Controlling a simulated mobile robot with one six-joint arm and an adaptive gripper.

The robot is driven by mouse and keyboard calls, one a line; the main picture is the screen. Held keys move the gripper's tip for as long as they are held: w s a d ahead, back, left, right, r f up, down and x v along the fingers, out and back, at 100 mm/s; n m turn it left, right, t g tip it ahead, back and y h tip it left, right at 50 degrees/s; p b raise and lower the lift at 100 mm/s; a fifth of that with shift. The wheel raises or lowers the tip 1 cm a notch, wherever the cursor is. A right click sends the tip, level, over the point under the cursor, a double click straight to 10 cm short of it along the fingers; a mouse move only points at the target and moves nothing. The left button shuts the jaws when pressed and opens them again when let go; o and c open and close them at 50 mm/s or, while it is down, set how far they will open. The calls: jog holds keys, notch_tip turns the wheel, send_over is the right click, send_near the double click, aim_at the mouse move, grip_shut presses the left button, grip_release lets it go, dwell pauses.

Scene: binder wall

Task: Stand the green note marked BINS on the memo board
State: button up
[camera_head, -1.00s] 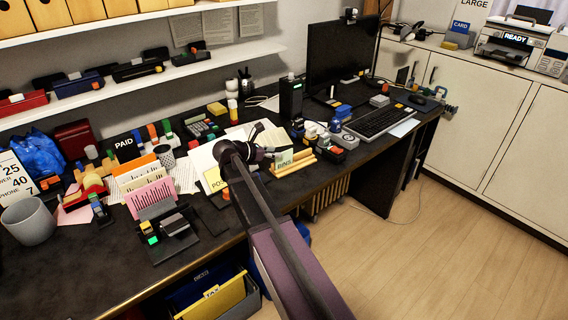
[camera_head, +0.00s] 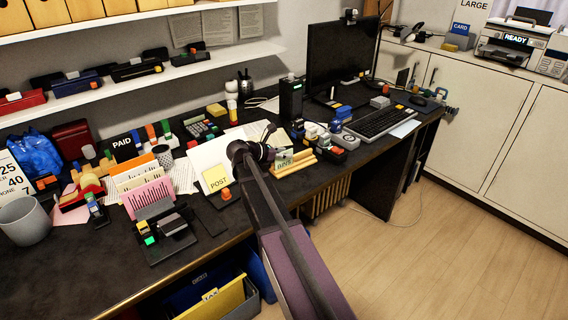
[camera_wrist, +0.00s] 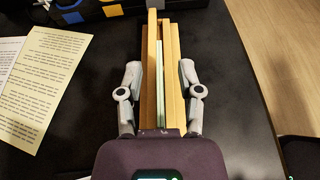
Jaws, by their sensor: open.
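The pale green note marked BINS (camera_head: 284,161) stands at the wooden memo board (camera_head: 301,163) on the dark desk. In the wrist view, the note (camera_wrist: 160,95) is a thin pale edge, upright between wooden strips of the board (camera_wrist: 173,100). My gripper (camera_wrist: 160,68) is open, one finger on each side of the board and note. Gaps show between the fingers and the note, so it is not held. In the head view my wrist hides part of the area left of the note.
A yellow POST note (camera_head: 217,179) stands left of my wrist. A printed cream sheet (camera_wrist: 47,85) lies left of the board in the wrist view. Staplers and small desk items crowd beyond the board, with a keyboard (camera_head: 376,122) to the right. The desk's front edge is close.

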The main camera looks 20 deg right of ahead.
dwell(0.5)
grip_shut()
jog(key=shift+r, duration=0.2)
notch_tip(320, 180, up, 4)
jog(key=p, duration=0.4)
jog(key=shift+f, duration=0.2)
jog(key=s+a+r+p, duration=0.1)
jog(key=s+a, duration=0.3)
jog(key=s, duration=1.1)
jog(key=shift+s, duration=0.25)
jog(key=shift+w, duration=0.1)
jog(key=w+a+r+n+p, duration=0.1)
jog(key=w+a+r+p, duration=0.1)
jog(key=w+a, duration=0.2)
jog(key=w+a+r+n+p, duration=0.1)
jog(key=w+a, duration=0.4)
jog(key=w, duration=0.6)
jog(key=shift+a+r+n+t+p, duration=0.2)
jog(key=shift+r+n+t+p, duration=0.15)
jog(key=shift+r+p, duration=0.25)
